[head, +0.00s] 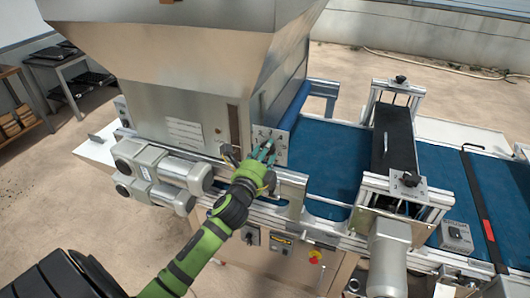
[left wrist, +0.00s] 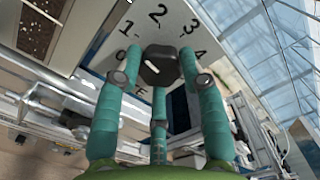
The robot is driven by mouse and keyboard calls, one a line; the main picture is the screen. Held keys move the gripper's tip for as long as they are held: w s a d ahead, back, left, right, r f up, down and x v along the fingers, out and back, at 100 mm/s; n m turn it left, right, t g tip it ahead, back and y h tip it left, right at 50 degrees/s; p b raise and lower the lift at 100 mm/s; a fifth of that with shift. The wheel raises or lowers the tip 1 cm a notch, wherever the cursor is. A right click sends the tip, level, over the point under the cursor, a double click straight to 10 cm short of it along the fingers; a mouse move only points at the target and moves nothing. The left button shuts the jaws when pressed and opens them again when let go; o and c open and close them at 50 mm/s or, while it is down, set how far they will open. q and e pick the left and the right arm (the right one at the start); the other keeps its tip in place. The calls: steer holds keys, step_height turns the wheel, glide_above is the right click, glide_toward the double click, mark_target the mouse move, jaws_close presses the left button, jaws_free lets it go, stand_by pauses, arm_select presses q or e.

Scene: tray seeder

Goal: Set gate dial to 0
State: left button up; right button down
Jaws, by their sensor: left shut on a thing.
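The gate dial is a black knob (left wrist: 160,66) on a white numbered plate (head: 282,149) on the hopper's front. In the left wrist view the numbers 1, 2 and 3 show clearly around the knob. A mark like a 0 at the left and a 4 at the right are partly hidden by the fingers. A short white mark shows on the knob's face, but I cannot tell which number it points to. My left gripper (head: 265,152) has its teal fingers around the knob and is shut on it. In the head view the gripper hides the knob. My right gripper is not in view.
The steel hopper (head: 195,65) rises behind and above the dial. A blue conveyor belt (head: 330,165) runs to the right, under a black crosspiece (head: 394,139). Grey motors (head: 160,170) stick out left of my gripper. A red stop button (head: 315,255) sits below.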

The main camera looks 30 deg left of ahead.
arm_select(q)
steer(key=n, duration=1)
steer(key=shift+p, duration=0.4)
steer(key=shift+r+n, duration=0.1)
steer(key=shift+n, duration=0.2)
steer(key=o, duration=1.1)
steer(key=shift+o, duration=0.2)
steer(key=v, duration=1.2)
